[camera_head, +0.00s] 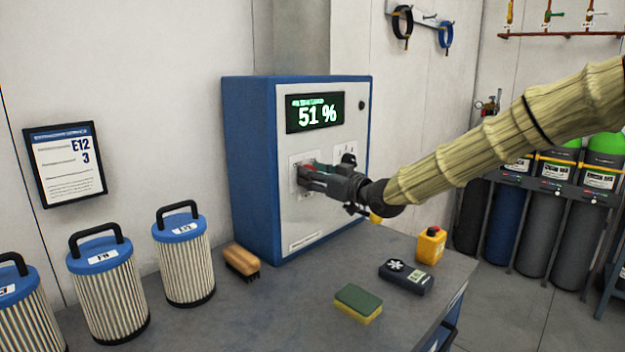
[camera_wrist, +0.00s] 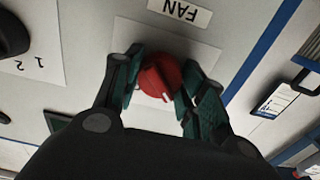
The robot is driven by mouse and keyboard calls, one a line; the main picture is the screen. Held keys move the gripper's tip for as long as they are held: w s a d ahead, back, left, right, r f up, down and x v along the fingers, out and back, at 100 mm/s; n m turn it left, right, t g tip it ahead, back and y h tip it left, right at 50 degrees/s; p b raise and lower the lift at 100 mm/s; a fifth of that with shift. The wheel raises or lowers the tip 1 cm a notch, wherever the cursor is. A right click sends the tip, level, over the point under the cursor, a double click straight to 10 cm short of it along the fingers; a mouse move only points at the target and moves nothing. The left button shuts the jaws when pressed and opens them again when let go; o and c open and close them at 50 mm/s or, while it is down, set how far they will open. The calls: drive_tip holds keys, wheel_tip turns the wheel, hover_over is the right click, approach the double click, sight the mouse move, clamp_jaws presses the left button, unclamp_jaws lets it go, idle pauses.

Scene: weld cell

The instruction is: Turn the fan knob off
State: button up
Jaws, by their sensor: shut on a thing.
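The fan knob (camera_wrist: 160,77) is red and round with a white pointer line, on a light plate under a "FAN" label (camera_wrist: 180,11) in the wrist view. My gripper (camera_wrist: 162,88) has its two green-padded fingers on either side of the knob, shut on it. In the head view my gripper (camera_head: 308,172) reaches the front of the blue and grey cabinet (camera_head: 250,170), and hides most of the knob. The cabinet's display (camera_head: 315,113) reads "51 %" in green. The pointer line sits toward the lower part of the knob in the wrist view.
A second black knob (camera_head: 348,160) is right of my gripper. On the bench (camera_head: 240,310) are several filter cartridges (camera_head: 185,262), a brush (camera_head: 241,262), a sponge (camera_head: 358,303), a black meter (camera_head: 405,277) and a yellow box with a red button (camera_head: 431,246). Gas cylinders stand at right.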

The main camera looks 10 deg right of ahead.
drive_tip(key=shift+f, duration=0.15)
idle(0.3)
drive_tip(key=o, duration=1.1)
drive_tip(key=shift+c, duration=0.2)
drive_tip(key=shift+s, duration=0.15)
drive_tip(key=v, duration=1.2)
